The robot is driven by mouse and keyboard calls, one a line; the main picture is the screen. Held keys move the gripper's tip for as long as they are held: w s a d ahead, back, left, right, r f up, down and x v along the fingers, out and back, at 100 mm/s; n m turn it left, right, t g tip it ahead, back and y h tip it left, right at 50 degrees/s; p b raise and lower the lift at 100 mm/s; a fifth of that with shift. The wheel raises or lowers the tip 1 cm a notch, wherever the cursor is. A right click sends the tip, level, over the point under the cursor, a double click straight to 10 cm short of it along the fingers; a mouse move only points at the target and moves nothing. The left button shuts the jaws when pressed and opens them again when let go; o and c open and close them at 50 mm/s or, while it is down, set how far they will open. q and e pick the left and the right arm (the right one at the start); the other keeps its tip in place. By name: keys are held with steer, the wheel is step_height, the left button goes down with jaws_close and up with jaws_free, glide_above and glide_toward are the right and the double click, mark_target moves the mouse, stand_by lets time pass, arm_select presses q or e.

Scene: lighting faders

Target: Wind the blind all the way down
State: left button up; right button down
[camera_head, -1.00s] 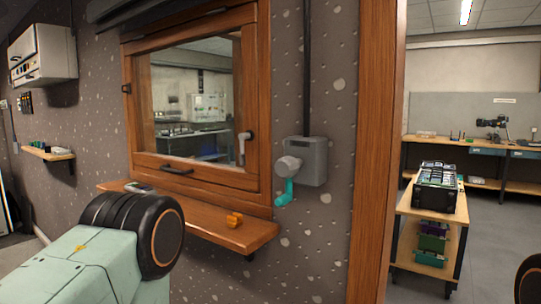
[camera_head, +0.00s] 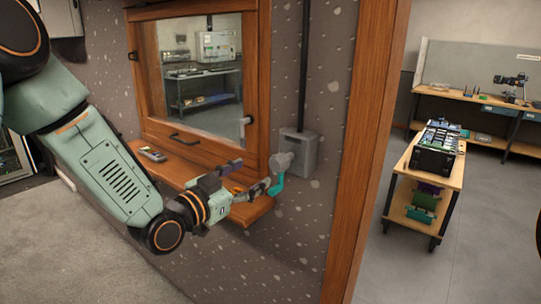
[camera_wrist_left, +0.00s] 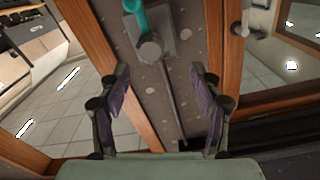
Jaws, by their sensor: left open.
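The winder is a grey box (camera_head: 303,152) on the wall right of the window, with a round grey hub (camera_head: 281,162) and a teal crank handle (camera_head: 276,186) hanging down. In the left wrist view the teal handle (camera_wrist_left: 135,17) and hub (camera_wrist_left: 150,48) show near the top. My left gripper (camera_head: 250,179) is open and empty, just left of the handle; contact is not clear. The window glass (camera_head: 195,75) shows uncovered; no blind is visible. My right gripper is out of view.
A wooden sill (camera_head: 180,166) juts out below the window, under my left gripper, with a small grey device (camera_head: 152,154) on it. A wooden post (camera_head: 362,130) stands right of the winder. A cart (camera_head: 403,200) stands beyond it. A black rod (camera_head: 305,65) rises from the box.

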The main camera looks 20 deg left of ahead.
mark_target(274, 165)
arm_select(q)
steer(key=w+d, duration=0.4)
steer(key=w, duration=0.1)
steer(key=shift+w+d+f+p, duration=0.1)
steer(key=shift+w+d+p, duration=0.1)
steer(key=shift+p, duration=0.15)
steer(key=shift+w+a, duration=0.2)
steer(key=shift+w, duration=0.5)
steer(key=shift+w+a, duration=0.2)
steer(key=shift+a, duration=0.25)
steer(key=shift+w+d, duration=0.25)
steer(key=shift+d, duration=0.25)
steer(key=shift+w+d, duration=0.2)
steer(key=shift+d, duration=0.3)
steer(key=shift+c, duration=0.4)
steer(key=shift+s+a, duration=0.25)
steer(key=shift+a, duration=0.5)
steer(key=c, duration=0.6)
steer(key=shift+d, duration=0.4)
steer(key=c, duration=0.3)
steer(key=shift+a, duration=0.25)
jaws_close()
steer(key=shift+d, duration=0.15)
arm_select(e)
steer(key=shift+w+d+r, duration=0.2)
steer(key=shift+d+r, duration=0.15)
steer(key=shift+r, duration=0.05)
